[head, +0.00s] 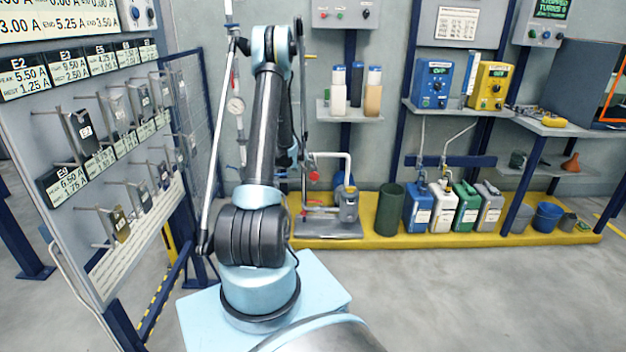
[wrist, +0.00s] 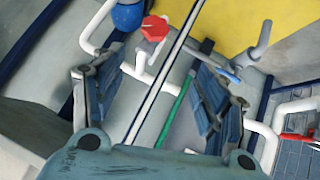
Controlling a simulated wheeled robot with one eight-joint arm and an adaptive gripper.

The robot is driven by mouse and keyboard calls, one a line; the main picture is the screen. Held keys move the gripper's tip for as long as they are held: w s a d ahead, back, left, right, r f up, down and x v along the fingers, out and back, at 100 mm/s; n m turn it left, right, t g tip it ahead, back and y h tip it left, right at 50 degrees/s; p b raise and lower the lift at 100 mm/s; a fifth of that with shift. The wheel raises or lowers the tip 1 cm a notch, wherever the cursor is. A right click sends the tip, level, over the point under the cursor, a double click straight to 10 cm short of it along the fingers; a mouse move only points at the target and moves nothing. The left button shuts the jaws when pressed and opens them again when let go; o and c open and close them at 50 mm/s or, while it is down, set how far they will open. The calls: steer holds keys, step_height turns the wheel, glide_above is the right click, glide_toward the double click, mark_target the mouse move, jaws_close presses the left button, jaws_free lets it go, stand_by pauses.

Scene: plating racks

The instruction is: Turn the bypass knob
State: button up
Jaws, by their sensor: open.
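A red faceted knob (wrist: 153,28) sits on white piping near the top of the wrist view, beyond my fingertips. A red knob also shows in the head view (head: 314,177), just right of my arm on the low pipework. No label is readable, so I cannot tell for certain that it is the bypass knob. My gripper (wrist: 152,92) is open and empty, one finger on each side of the wrist view. The red knob lies ahead of the gap, apart from both fingers. In the head view my arm mostly hides the gripper.
White pipes and a red lever (wrist: 300,136) are at right in the wrist view; a blue fitting (wrist: 127,15) is beside the knob. In the head view, a rack panel (head: 70,125) stands left, and a green bin (head: 390,210) and several jugs stand right. The right floor is clear.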

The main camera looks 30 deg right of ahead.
mark_target(313, 175)
steer(key=x, duration=1.3)
steer(key=s+d+x, duration=0.1)
steer(key=x, duration=0.5)
steer(key=shift+d+f, duration=0.15)
steer(key=shift+f, duration=0.1)
steer(key=shift+c, duration=0.2)
steer(key=c, duration=1)
